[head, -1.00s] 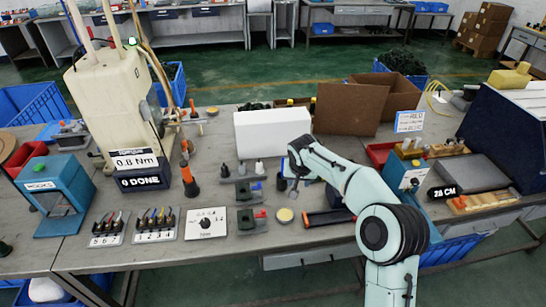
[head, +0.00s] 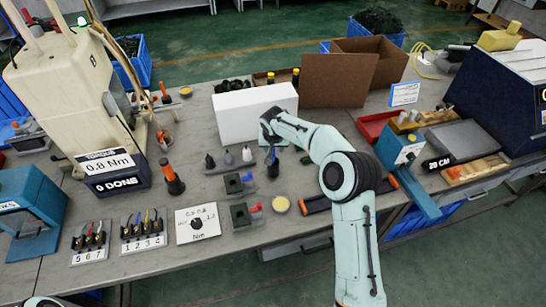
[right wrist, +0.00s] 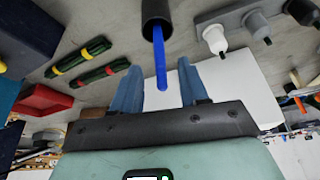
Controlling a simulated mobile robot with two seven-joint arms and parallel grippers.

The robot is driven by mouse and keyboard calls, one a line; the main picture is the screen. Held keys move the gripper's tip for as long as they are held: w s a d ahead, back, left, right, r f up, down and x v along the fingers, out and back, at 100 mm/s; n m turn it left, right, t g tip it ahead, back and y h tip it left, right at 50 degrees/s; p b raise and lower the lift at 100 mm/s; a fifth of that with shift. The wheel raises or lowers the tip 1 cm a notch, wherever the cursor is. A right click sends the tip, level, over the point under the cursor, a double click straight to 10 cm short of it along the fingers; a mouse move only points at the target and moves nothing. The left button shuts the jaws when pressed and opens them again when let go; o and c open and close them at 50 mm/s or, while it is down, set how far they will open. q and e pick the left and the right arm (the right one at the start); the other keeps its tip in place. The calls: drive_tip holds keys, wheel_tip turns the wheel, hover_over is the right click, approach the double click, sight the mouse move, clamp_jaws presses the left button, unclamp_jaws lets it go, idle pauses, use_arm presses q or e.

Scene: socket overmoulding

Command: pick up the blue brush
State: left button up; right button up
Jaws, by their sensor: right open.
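The blue brush (right wrist: 160,62) shows in the right wrist view as a blue rod coming out of a dark round cup or holder (right wrist: 157,12). In the head view its blue part (head: 273,155) stands upright beside the row of small bottles. My right gripper (right wrist: 159,84) is open, with one finger on each side of the blue rod. I see no clear contact between fingers and rod. In the head view the right gripper (head: 269,140) is at the brush, its fingers partly hidden by the wrist. My left gripper is not visible.
A grey rack (head: 218,168) with several small bottles stands left of the brush. A white box (head: 240,113) is close behind. Green-and-dark fixtures (head: 240,184), a yellow disc (head: 281,205) and a dark orange-ended tool (head: 317,206) lie in front. A teal device (head: 398,150) stands to the right.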

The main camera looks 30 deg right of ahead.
drive_tip(key=p+x, duration=0.1)
drive_tip(key=x, duration=0.3)
drive_tip(key=shift+w+d+f, duration=0.1)
drive_tip(key=shift+w+f, duration=0.1)
drive_tip(key=shift+f, duration=0.1)
drive_tip(key=shift+w+f, duration=0.2)
drive_tip(key=shift+f, duration=0.2)
drive_tip(key=shift+s, duration=0.15)
drive_tip(key=shift+c, duration=0.6)
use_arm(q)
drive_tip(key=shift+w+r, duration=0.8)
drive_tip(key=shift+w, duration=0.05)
use_arm(e)
clamp_jaws()
